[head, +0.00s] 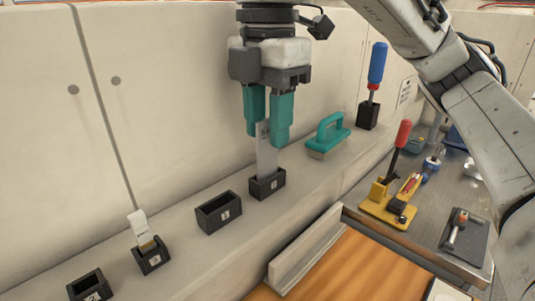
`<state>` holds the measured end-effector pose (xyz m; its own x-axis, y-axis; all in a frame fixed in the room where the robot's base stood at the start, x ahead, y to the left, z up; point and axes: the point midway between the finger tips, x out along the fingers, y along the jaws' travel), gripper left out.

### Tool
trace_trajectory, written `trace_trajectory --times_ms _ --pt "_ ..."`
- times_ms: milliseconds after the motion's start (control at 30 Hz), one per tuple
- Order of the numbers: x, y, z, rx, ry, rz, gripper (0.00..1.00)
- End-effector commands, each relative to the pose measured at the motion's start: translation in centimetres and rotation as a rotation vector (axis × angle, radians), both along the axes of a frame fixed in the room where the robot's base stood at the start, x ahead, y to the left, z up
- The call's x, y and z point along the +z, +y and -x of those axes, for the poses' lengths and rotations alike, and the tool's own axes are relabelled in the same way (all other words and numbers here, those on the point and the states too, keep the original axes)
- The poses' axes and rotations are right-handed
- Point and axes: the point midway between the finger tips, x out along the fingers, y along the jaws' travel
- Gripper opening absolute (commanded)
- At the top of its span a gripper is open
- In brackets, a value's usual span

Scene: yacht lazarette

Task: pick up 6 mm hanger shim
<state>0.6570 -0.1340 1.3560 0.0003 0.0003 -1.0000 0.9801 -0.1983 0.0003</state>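A flat grey shim (266,158) stands upright in a small black holder (267,185) on the pale ledge, with a small mark near its top. The holder carries a small white label that I cannot read for certain, so I cannot confirm this is the 6 mm shim. My gripper (266,138) points down over the holder. Its two teal fingers are on either side of the shim's upper part. I cannot tell whether they press on it. A shorter pale shim (140,230) leans in another black holder (150,255) at the lower left.
An empty-looking black holder (219,212) stands between these two, and another (90,287) is at the lower left edge. A teal-handled brush (327,134) and a blue-handled tool (377,64) in a black block are to the right. A panelled wall rises behind the ledge.

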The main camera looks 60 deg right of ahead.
Motion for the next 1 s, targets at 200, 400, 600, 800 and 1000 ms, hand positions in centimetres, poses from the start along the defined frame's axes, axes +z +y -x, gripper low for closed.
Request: trace_trajectory --times_ms 200,400,600,800,1000 --pt "0.02 0.0 0.0 0.0 0.0 0.0 0.2" --pt "0.03 -0.01 0.0 0.0 0.0 0.0 0.01" --pt "0.04 -0.01 0.0 0.0 0.0 0.0 0.0" --pt "0.05 -0.01 0.0 0.0 0.0 0.0 0.0" --pt "0.07 -0.01 0.0 0.0 0.0 0.0 0.0"
